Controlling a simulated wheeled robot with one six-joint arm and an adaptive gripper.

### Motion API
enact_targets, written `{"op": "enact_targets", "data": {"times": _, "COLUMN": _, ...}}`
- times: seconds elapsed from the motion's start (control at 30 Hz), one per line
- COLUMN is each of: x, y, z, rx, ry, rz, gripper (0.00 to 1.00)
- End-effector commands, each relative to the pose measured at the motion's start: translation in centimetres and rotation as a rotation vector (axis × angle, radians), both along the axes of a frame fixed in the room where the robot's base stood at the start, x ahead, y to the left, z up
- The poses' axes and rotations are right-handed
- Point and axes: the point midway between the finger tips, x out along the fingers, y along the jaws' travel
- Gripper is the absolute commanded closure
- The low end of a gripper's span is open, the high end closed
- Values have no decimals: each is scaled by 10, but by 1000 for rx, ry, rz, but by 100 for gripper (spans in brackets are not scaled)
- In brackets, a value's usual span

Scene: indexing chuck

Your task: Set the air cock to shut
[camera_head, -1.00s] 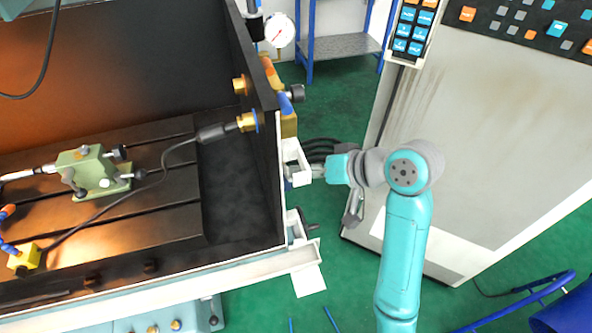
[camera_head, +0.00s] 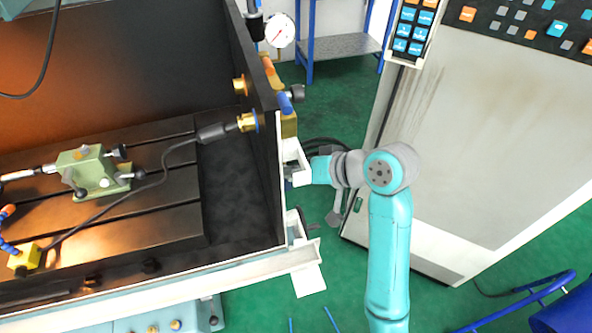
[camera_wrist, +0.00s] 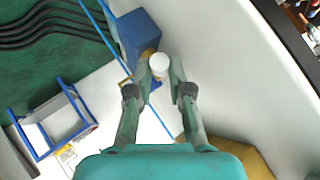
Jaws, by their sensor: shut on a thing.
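On the outer side of the machine's wall, in the head view, is a brass-coloured block (camera_head: 289,125) with a blue handle (camera_head: 285,103) and an orange handle (camera_head: 268,66) near it. I cannot tell for sure which part is the air cock. My gripper (camera_wrist: 160,82) is below these fittings in the head view, its fingertips hidden by a white bracket and my wrist. In the wrist view its two fingers are closed about a small white round-ended piece (camera_wrist: 159,64). A blue block (camera_wrist: 138,32) with a brownish patch lies just beyond it.
White brackets (camera_head: 305,250) stick out from the machine's right edge, close to my wrist. A pressure gauge (camera_head: 280,30) is above. A tall grey cabinet (camera_head: 470,150) stands to the right, with dark hoses (camera_head: 322,144) between. Green floor shows in the gap.

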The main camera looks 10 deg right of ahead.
Motion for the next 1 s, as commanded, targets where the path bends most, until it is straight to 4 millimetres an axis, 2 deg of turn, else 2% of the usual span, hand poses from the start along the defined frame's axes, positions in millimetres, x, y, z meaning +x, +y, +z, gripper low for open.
{"op": "enact_targets", "data": {"times": 0.3, "x": -3, "y": 5, "z": 0, "rx": -1, "ry": 0, "rz": -113, "gripper": 100}}
{"op": "enact_targets", "data": {"times": 0.57, "x": -3, "y": 5, "z": 0, "rx": 0, "ry": 0, "rz": -119, "gripper": 100}}
{"op": "enact_targets", "data": {"times": 0.6, "x": -3, "y": 5, "z": 0, "rx": 0, "ry": 0, "rz": -119, "gripper": 76}}
{"op": "enact_targets", "data": {"times": 0.7, "x": -3, "y": 5, "z": 0, "rx": -1, "ry": -1, "rz": -118, "gripper": 56}}
{"op": "enact_targets", "data": {"times": 1.0, "x": -3, "y": 5, "z": 0, "rx": 0, "ry": -1, "rz": -118, "gripper": 56}}
